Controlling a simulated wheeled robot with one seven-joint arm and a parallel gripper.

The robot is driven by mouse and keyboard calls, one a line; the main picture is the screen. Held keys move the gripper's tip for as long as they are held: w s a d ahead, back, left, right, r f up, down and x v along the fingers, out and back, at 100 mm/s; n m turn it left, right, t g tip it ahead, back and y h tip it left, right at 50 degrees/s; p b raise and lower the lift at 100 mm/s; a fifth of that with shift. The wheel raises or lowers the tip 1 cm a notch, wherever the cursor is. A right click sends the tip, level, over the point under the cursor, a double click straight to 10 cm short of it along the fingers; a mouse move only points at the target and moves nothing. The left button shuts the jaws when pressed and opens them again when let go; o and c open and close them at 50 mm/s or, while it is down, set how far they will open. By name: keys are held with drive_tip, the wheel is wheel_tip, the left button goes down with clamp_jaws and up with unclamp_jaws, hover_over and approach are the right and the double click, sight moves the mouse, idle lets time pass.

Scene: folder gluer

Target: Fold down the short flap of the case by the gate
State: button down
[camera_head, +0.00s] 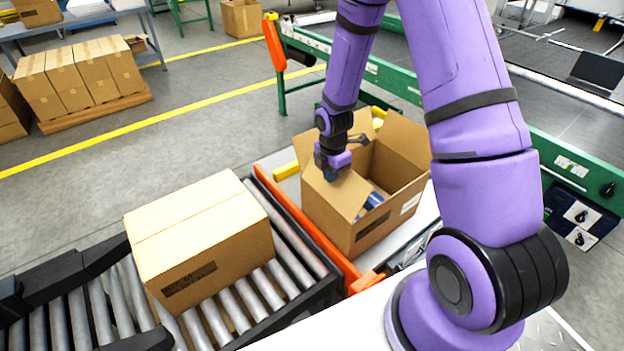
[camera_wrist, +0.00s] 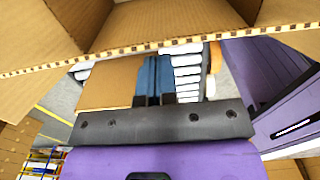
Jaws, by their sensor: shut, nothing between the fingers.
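The case (camera_head: 375,235) is an open brown carton beside the orange gate bar (camera_head: 311,236). Other flaps stand up at the back and right. Blue goods (camera_head: 371,204) show inside. My gripper (camera_head: 331,175) is shut and empty, pointing down at the top of that near-left flap; I cannot tell whether it touches. In the wrist view its dark blue fingers (camera_wrist: 153,78) reach up to a corrugated cardboard edge (camera_wrist: 150,49) that crosses the picture. Their very tips are not clear.
A taped, closed carton (camera_head: 203,240) stands on the roller conveyor (camera_head: 247,300) left of the gate. A green-framed conveyor (camera_head: 400,85) runs behind the case. Stacked cartons (camera_head: 80,75) stand at far left. The floor between is clear.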

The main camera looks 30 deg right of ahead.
sight(343, 174)
drive_tip(key=shift+d, duration=0.1)
drive_tip(key=shift+w+d+f, duration=0.15)
drive_tip(key=shift+d+f, duration=0.1)
drive_tip(key=shift+d, duration=0.35)
drive_tip(key=shift+w+d+f, duration=0.15)
drive_tip(key=shift+d+f, duration=0.1)
drive_tip(key=shift+d, duration=0.35)
drive_tip(key=shift+d+f, duration=0.3)
drive_tip(key=shift+d, duration=0.05)
drive_tip(key=shift+w+d+f, duration=0.15)
drive_tip(key=shift+d+f, duration=0.4)
drive_tip(key=shift+d, duration=0.15)
drive_tip(key=shift+w+d+f, duration=0.15)
drive_tip(key=shift+d+f, duration=0.5)
drive_tip(key=shift+f, duration=0.3)
